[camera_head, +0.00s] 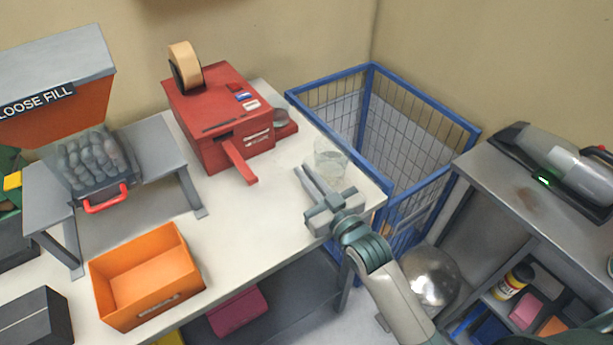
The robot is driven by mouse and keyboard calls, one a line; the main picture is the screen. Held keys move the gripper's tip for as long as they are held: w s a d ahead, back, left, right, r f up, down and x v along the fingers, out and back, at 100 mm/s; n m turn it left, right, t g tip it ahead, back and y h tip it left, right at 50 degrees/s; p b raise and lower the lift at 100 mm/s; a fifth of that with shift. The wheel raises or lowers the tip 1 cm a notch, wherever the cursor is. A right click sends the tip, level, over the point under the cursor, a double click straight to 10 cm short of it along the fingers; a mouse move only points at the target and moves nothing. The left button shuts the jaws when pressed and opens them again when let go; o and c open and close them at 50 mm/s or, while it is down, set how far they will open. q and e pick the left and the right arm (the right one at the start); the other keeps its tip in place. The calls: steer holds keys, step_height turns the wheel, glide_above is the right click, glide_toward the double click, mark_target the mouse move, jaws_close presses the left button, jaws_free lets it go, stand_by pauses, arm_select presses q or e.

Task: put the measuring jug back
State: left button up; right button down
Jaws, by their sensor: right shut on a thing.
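The measuring jug (331,157) is a small clear vessel. It shows at the right end of the white table (270,215), beside the red tape machine. My right gripper (314,177) comes in from the lower right and is shut on the jug at its near side. The fingers overlap the jug's lower part, so I cannot tell whether its base touches the table. My left gripper is not in view.
A red tape machine (219,118) stands left of the jug. A blue wire cage (405,120) stands beyond the table's right edge. An orange bin (145,280) sits at the front left. A grey bench (520,185) at the right holds a handheld vacuum (560,165).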

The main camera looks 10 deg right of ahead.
steer(key=shift+f, duration=0.45)
steer(key=shift+f, duration=0.1)
steer(key=c, duration=1.9)
jaws_free()
